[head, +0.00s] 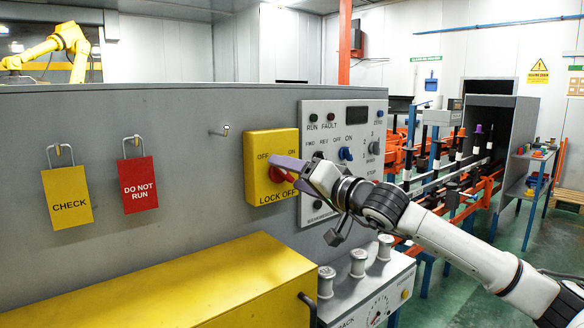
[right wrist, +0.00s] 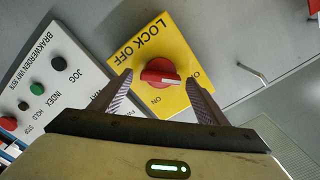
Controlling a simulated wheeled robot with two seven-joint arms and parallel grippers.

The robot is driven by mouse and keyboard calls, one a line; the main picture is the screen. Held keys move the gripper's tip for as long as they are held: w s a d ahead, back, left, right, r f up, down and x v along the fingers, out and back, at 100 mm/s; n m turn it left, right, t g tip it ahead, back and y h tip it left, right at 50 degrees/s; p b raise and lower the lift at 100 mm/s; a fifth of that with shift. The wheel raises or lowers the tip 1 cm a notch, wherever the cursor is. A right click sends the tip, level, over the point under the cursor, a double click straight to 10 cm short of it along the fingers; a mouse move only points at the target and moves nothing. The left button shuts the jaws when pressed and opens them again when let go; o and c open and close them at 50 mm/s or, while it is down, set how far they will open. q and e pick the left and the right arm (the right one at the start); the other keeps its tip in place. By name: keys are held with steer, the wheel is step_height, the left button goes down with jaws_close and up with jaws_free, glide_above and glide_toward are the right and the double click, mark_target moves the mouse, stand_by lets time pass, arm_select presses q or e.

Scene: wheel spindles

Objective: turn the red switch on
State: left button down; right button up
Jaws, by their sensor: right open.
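The red switch (head: 279,175) is a rotary knob on a yellow box (head: 259,144) marked OFF, ON and LOCK OFF, fixed to the grey panel. In the right wrist view the red switch (right wrist: 158,78) has its bar lying nearly level, with a pale mark toward its right end. My right gripper (head: 288,172) is at the front of the box. In the right wrist view my right gripper (right wrist: 161,92) is open, one finger on each side of the switch; I see no contact. My fingers partly cover the switch in the head view. My left gripper is not in view.
A control panel (head: 343,112) with knobs and buttons is right of the yellow box. Yellow CHECK (head: 67,198) and red DO NOT RUN (head: 138,184) tags hang at left. A bare hook (head: 225,130) sits beside the box. A yellow cover (head: 190,285) juts out below.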

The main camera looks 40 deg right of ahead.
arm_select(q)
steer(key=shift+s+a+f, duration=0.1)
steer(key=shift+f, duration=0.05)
arm_select(e)
steer(key=shift+w, duration=0.15)
steer(key=c, duration=1)
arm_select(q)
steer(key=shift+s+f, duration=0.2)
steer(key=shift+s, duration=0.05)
arm_select(e)
steer(key=shift+c, duration=0.2)
